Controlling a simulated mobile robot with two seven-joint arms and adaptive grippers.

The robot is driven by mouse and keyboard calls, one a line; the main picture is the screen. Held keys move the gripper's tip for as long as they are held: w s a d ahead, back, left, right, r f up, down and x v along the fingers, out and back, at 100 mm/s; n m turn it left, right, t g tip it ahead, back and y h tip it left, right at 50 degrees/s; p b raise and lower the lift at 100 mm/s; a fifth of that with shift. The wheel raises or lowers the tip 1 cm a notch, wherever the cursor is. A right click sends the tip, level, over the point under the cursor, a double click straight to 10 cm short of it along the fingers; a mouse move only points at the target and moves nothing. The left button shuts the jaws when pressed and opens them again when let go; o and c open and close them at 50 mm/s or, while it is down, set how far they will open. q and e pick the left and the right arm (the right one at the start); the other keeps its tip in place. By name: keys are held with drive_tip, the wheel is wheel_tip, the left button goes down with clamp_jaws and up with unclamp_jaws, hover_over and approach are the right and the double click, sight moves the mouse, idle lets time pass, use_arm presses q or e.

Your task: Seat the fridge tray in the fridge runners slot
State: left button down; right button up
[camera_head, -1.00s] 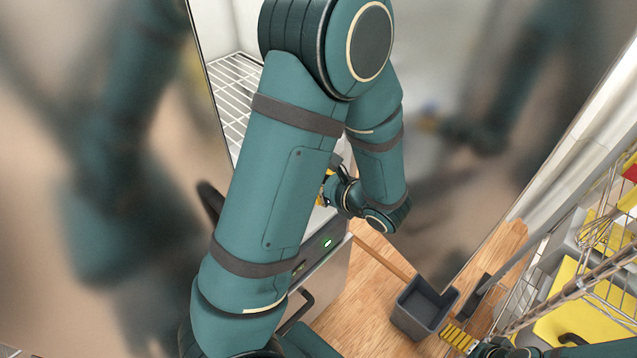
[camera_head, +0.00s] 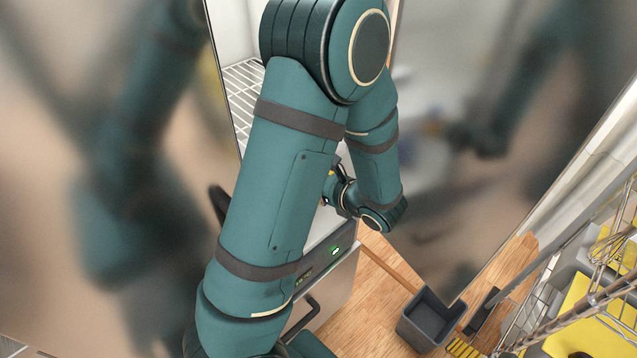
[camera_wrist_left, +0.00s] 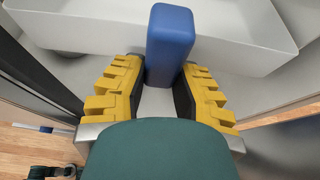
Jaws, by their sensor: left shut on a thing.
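The left wrist view shows a white tray (camera_wrist_left: 240,48) with a blue upright block-like handle (camera_wrist_left: 170,40). The yellow ridged fingers of my left gripper (camera_wrist_left: 160,92) are closed on the blue handle from both sides. In the head view my left arm hides the tray, and only a sliver of the gripper (camera_head: 331,188) shows. The fridge interior (camera_head: 236,30) with a white wire shelf (camera_head: 246,95) opens left of my arm. The runners slot cannot be made out.
A dark grey bin (camera_head: 430,318) stands on the wooden surface at lower right. A wire rack (camera_head: 590,305) with yellow items is at the right edge. A steel front panel with a green light (camera_head: 336,251) is below my arm. Large blurred reflective panels flank the fridge opening.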

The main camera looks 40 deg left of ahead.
use_arm(q)
drive_tip(key=shift+w+a, duration=0.2)
drive_tip(key=shift+a, duration=2.35)
drive_tip(key=c, duration=0.8)
unclamp_jaws()
drive_tip(key=shift+o, duration=0.2)
drive_tip(key=w+v, duration=0.1)
drive_tip(key=v, duration=1.1)
drive_tip(key=shift+s, duration=0.45)
